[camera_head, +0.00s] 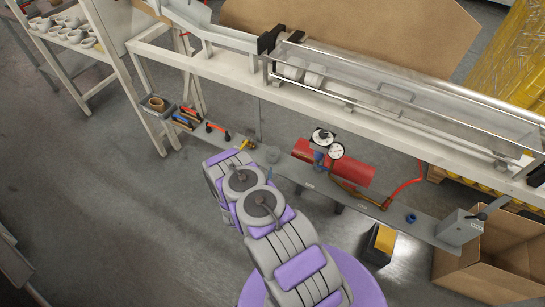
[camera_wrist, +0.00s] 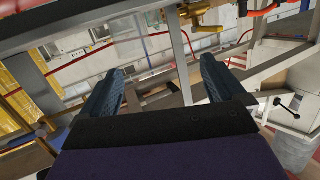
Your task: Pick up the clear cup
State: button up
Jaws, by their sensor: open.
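A small greyish, see-through-looking cup (camera_head: 273,155) stands on the narrow grey shelf in the head view, just right of the end of my arm. I take it for the clear cup, but it is too small to be sure. My gripper (camera_wrist: 155,85) shows in the wrist view with its two dark blue fingers wide apart. Nothing is held between them. I cannot make out the cup in the wrist view. In the head view my folded arm hides most of the gripper, so its exact gap to the cup cannot be told.
A red cylinder (camera_head: 352,172) with gauges sits right of the cup. Orange-handled tools (camera_head: 217,131) and a tape roll (camera_head: 156,103) lie left on the shelf. A blue ring (camera_head: 410,218) is farther right. A white-framed bench (camera_head: 215,64) rises behind. An open cardboard box (camera_head: 490,262) stands right.

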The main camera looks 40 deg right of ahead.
jog(key=t+h, duration=0.1)
send_near(272, 158)
jog(key=a, duration=0.2)
jog(key=s, duration=0.1)
jog(key=shift+n, duration=0.4)
jog(key=x, duration=1.2)
jog(key=shift+s+d+r, duration=0.2)
jog(key=shift+s+r, duration=0.05)
jog(key=shift+b+x, duration=1.25)
jog(key=shift+x, duration=1.4)
jog(key=shift+s+r, duration=0.1)
jog(key=shift+r, duration=0.15)
jog(key=c, duration=1)
